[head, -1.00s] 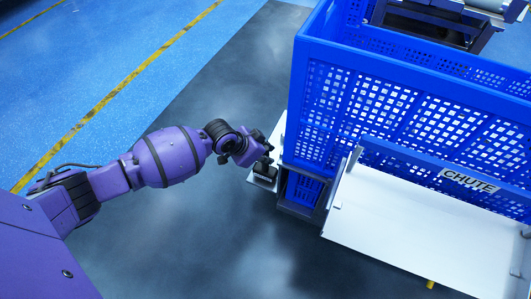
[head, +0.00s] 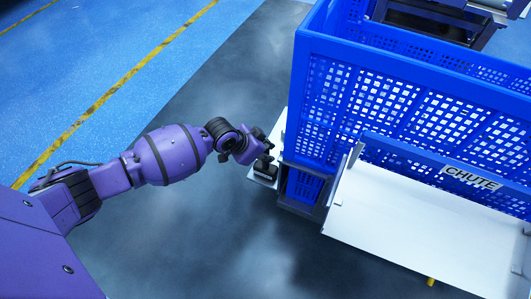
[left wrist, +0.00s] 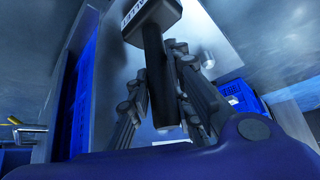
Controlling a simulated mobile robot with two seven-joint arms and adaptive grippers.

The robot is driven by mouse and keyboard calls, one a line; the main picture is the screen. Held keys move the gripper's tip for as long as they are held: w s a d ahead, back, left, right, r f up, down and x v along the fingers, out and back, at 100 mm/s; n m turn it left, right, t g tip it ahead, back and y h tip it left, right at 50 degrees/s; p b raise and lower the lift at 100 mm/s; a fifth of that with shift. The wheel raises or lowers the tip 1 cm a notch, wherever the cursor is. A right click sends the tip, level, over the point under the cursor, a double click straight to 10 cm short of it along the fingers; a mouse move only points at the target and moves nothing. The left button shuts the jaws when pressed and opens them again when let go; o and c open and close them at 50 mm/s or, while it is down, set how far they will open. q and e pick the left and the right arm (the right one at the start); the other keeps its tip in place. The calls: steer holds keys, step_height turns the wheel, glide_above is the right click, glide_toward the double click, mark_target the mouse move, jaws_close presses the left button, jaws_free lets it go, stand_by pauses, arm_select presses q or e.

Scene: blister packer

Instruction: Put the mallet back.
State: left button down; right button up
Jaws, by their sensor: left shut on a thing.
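The mallet shows in the left wrist view, with a dark block head (left wrist: 152,18) at the top and a dark straight handle (left wrist: 158,75) running down from it. My left gripper (left wrist: 160,62) has its fingers on either side of the handle and is shut on it. In the head view my left gripper (head: 262,152) is at the left side of the blue crate, above a small pale shelf (head: 261,182). Only a dark bit of the mallet (head: 265,168) shows there, and I cannot tell whether it touches the shelf. My right gripper is out of view.
A large blue perforated crate (head: 400,95) stands right of my left gripper. A white sloping surface (head: 410,225) labelled CHUTE lies in front of it. A smaller blue crate (head: 303,186) sits below. The floor to the left is clear.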

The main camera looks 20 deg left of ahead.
arm_select(q)
steer(key=shift+f, duration=0.1)
steer(key=c, duration=1.5)
jaws_free()
steer(key=shift+f, duration=0.1)
steer(key=v, duration=1.2)
